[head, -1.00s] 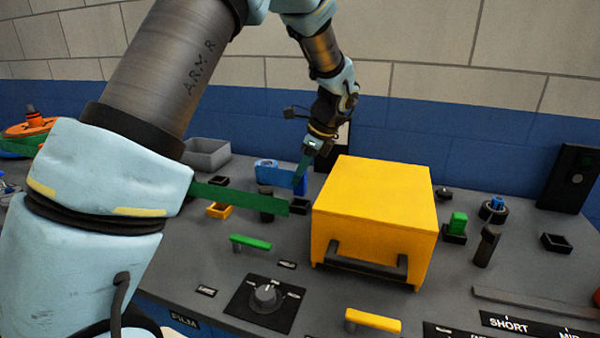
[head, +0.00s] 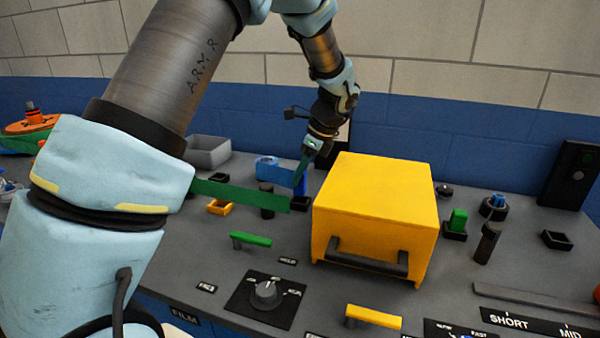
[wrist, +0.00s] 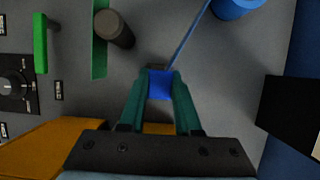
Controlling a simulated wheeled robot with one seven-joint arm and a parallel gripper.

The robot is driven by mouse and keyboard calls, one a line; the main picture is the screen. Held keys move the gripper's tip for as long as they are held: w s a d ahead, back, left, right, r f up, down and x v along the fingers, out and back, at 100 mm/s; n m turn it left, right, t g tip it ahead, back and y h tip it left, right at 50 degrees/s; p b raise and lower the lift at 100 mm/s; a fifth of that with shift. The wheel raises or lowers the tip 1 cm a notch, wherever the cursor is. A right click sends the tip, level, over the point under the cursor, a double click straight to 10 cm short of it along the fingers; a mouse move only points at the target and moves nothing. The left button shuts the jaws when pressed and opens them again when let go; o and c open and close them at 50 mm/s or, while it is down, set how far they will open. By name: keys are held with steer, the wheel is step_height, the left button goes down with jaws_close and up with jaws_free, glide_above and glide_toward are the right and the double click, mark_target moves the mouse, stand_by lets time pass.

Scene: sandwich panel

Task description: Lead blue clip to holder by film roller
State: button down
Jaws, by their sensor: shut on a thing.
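My gripper (wrist: 160,88) is shut on the blue clip (wrist: 160,85), which sits between the teal fingertips in the wrist view. A thin blue film (wrist: 188,35) runs from the clip up to a blue roll (wrist: 236,6); the roll (head: 268,168) also shows in the head view. My gripper (head: 303,172) is behind the yellow box's left side there. A dark upright roller (wrist: 120,30) stands to the upper left of the clip, apart from it; it shows in the head view (head: 267,205) too. A small black holder (head: 301,205) is low beside the box, partly hidden.
The yellow box (head: 375,205) stands right of my gripper, close to it. A green strip (head: 240,195) stretches across from the left. The blue wall is behind.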

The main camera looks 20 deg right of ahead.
mark_target(300, 185)
steer(key=shift+f, duration=0.25)
steer(key=shift+f+b, duration=0.35)
steer(key=shift+f, duration=0.35)
steer(key=shift+f, duration=0.2)
steer(key=shift+f, duration=0.7)
steer(key=c, duration=0.5)
jaws_free()
